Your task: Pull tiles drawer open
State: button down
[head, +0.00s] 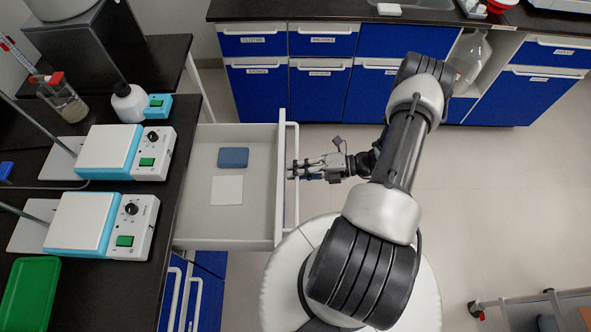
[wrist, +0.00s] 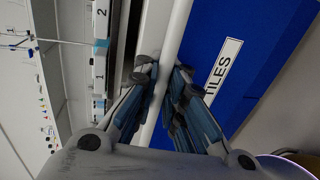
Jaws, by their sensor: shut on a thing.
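The tiles drawer (head: 255,222) is pulled out from under the left bench in the head view. Inside it lie a blue block (head: 233,157) and a flat white tile (head: 227,190). Its long white handle (head: 292,175) runs along the drawer front. My gripper (head: 294,171) is shut on this handle, near its middle. In the wrist view the two fingers (wrist: 163,80) close around the white handle bar (wrist: 176,35), beside the blue drawer front with a label reading TILES (wrist: 222,70). The fingertips hide part of the bar.
The left bench holds two hotplate stirrers (head: 126,150) (head: 102,224), a bottle (head: 129,103) and a green tray (head: 30,294). Blue cabinets (head: 319,80) line the back. A cart (head: 535,305) stands at lower right. Open floor (head: 500,190) lies right of my arm.

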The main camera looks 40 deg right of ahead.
jog(key=shift+d+r, duration=0.15)
jog(key=c, duration=1.7)
grip_release()
jog(key=v, duration=1.2)
